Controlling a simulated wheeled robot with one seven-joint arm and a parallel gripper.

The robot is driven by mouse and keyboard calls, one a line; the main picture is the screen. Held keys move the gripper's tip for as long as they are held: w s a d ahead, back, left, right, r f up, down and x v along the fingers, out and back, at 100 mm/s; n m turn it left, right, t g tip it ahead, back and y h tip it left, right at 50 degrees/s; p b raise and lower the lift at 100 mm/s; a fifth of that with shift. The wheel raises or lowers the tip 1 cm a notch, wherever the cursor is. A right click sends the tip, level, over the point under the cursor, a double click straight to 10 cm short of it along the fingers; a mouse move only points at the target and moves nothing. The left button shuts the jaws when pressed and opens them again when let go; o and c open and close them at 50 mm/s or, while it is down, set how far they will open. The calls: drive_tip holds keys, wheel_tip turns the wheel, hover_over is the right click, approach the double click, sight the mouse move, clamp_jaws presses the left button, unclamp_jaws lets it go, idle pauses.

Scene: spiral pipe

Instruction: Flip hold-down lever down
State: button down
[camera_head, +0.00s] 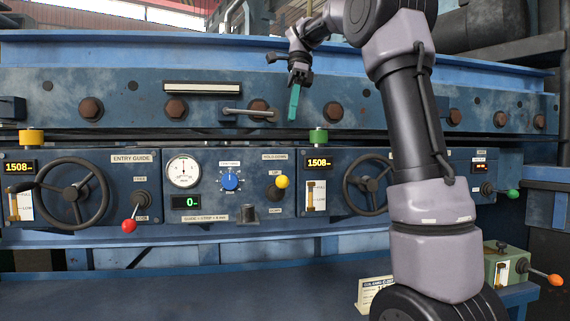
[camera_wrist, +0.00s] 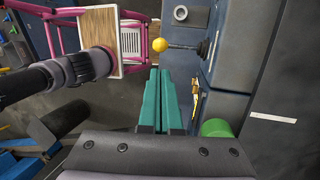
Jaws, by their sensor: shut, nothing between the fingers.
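The hold-down lever has a yellow ball knob (camera_head: 283,181) on the front panel, beside the UP label and above the DOWN label. In the wrist view its ball (camera_wrist: 159,45) stands out from the panel on a dark rod, beyond my fingertips. My gripper (camera_head: 293,103) has teal fingers, closed together and empty. It hangs above the lever in front of the upper beam, apart from the knob. In the wrist view the two fingers (camera_wrist: 166,98) lie side by side and do not touch the lever.
A green cylinder (camera_head: 318,136) stands on the panel's top edge, right of the lever; it also shows in the wrist view (camera_wrist: 215,128). Handwheels (camera_head: 74,194) flank the lever section. A red-knobbed lever (camera_head: 129,226) is at left. The space before the panel looks clear.

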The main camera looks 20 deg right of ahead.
hover_over(278, 185)
drive_tip(key=w+d, duration=0.2)
wheel_tip(278, 185, down, 13)
drive_tip(key=shift+d+f, duration=0.15)
drive_tip(key=shift+f, duration=0.05)
drive_tip(key=shift+s, duration=0.15)
drive_tip(key=shift+s+f+t, duration=0.55)
drive_tip(key=shift+f+t, duration=0.05)
drive_tip(key=shift+t, duration=0.1)
wheel_tip(278, 185, down, 10)
drive_tip(key=s+t, duration=0.2)
drive_tip(key=t, duration=0.2)
drive_tip(key=shift+s+n, duration=0.3)
drive_tip(key=shift+s, duration=0.1)
